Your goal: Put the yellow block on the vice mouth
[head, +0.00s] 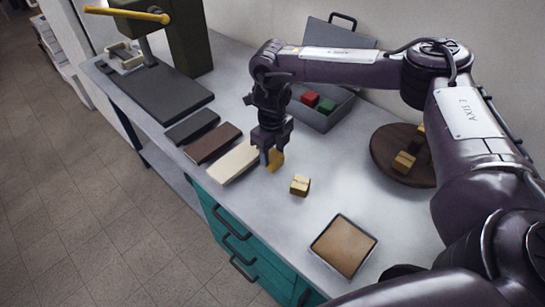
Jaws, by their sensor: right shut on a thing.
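My right gripper (269,160) points down over the workbench and is shut on a yellow block (277,159). Its fingers hide part of the block, and I cannot tell whether the block touches the bench top. A vice (125,58) with pale jaws sits at the far left, by the base of a dark green press with a yellow lever. The vice mouth is small in the view, well away to the left of the gripper. My left gripper is not in view.
A light brown block with a pale band (300,186) lies near the gripper. Cream (234,162), brown (213,143) and black slabs line the front edge. A grey toolbox (325,115) holds red and green blocks. A round wooden board (390,160) and a square tray (343,246) stand right.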

